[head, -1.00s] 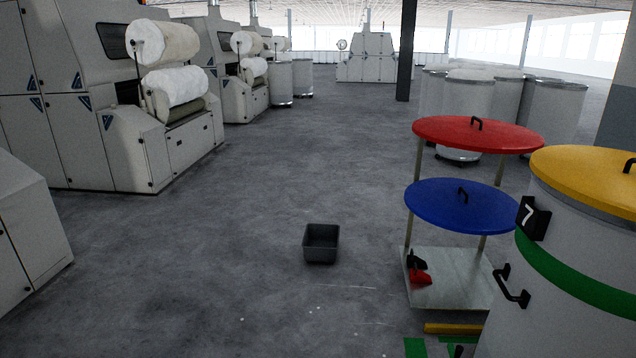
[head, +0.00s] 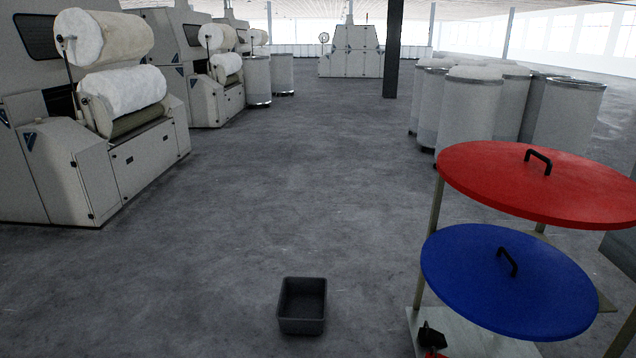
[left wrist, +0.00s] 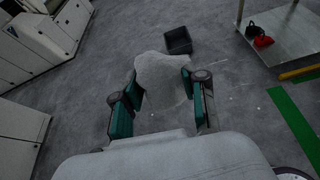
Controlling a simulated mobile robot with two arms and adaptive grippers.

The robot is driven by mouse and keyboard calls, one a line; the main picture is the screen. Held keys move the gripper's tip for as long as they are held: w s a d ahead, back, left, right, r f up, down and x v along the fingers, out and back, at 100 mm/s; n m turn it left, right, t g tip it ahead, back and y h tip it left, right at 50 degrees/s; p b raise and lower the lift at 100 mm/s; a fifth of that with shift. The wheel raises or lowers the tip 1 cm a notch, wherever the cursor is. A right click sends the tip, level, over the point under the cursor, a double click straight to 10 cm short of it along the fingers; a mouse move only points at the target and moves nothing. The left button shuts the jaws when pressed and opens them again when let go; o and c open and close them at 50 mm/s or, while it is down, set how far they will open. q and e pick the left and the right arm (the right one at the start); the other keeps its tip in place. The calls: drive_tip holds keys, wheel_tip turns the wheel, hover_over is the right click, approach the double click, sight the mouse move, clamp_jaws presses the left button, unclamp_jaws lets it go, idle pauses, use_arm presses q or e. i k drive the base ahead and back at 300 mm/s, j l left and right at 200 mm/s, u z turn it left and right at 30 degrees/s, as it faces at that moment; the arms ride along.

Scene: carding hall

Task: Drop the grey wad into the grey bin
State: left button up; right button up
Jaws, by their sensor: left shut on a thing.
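The grey bin (head: 302,331) stands on the floor in the lower middle of the head view, open at the top and looking empty. It also shows in the left wrist view (left wrist: 177,46), beyond my fingers. My left gripper (left wrist: 160,92) is shut on the pale grey wad (left wrist: 161,76), which bulges out between the fingertips. In the left wrist view the wad is apart from the bin, which lies ahead of it and slightly right. Neither gripper shows in the head view, and my right gripper is in no view.
A stand with a red lid (head: 545,184) and a blue lid (head: 505,285) is close on the right. White carding machines (head: 95,165) line the left. Tall cans (head: 468,118) stand at the back right. The floor around the bin is clear.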

sight(294, 313)
drive_tip(key=i+u, duration=0.15)
drive_tip(key=i, duration=0.3)
drive_tip(key=i+l+u, duration=0.15)
drive_tip(key=i, duration=0.3)
drive_tip(key=i+l+u, duration=0.2)
drive_tip(key=i, duration=0.3)
drive_tip(key=i+l+u, duration=0.15)
drive_tip(key=i, duration=0.3)
drive_tip(key=i+l+u, duration=0.15)
drive_tip(key=i, duration=0.25)
drive_tip(key=i+l+u, duration=0.1)
drive_tip(key=l, duration=0.25)
drive_tip(key=i+l+u, duration=0.1)
drive_tip(key=i+l, duration=0.15)
drive_tip(key=l, duration=0.15)
drive_tip(key=i+l, duration=0.1)
drive_tip(key=l, duration=0.3)
drive_tip(key=i+l+u, duration=0.15)
drive_tip(key=l, duration=0.2)
